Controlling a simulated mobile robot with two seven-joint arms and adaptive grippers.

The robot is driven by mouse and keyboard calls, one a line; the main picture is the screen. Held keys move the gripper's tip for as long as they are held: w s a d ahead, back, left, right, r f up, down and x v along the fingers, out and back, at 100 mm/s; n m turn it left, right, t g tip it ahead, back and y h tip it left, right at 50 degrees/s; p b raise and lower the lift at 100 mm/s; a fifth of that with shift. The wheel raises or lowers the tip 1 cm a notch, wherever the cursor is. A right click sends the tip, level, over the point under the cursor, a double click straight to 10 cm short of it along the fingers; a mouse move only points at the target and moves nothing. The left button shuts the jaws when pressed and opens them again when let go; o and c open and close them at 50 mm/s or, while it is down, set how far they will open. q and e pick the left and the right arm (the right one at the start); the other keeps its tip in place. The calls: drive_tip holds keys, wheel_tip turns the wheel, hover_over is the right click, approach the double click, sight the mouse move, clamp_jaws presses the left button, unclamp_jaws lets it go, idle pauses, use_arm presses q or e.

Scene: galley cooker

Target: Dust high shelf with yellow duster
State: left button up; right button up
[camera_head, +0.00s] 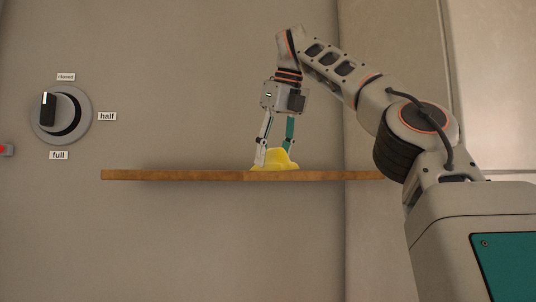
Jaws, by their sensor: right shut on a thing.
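The yellow duster (277,158) is a soft, bunched shape at the top of the wooden shelf (180,175). My right gripper (276,149) points down from above and is shut on the duster. The duster's lower edge appears to touch the shelf near its front edge. The shelf is seen almost edge-on from slightly below, so its top surface is hidden. My left gripper is not in view.
A round dial (61,115) with a dark knob is on the wall at left, with labels closed, half and full around it. A small red and grey fitting (7,150) shows at the left edge. The shelf left of the duster shows nothing standing on it.

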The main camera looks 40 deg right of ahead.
drive_tip(key=shift+w+a, duration=0.7)
drive_tip(key=shift+a, duration=0.25)
drive_tip(key=shift+s+d, duration=0.7)
drive_tip(key=shift+d, duration=0.35)
drive_tip(key=shift+w+a+f, duration=0.1)
drive_tip(key=shift+w+a, duration=0.25)
drive_tip(key=shift+a, duration=0.15)
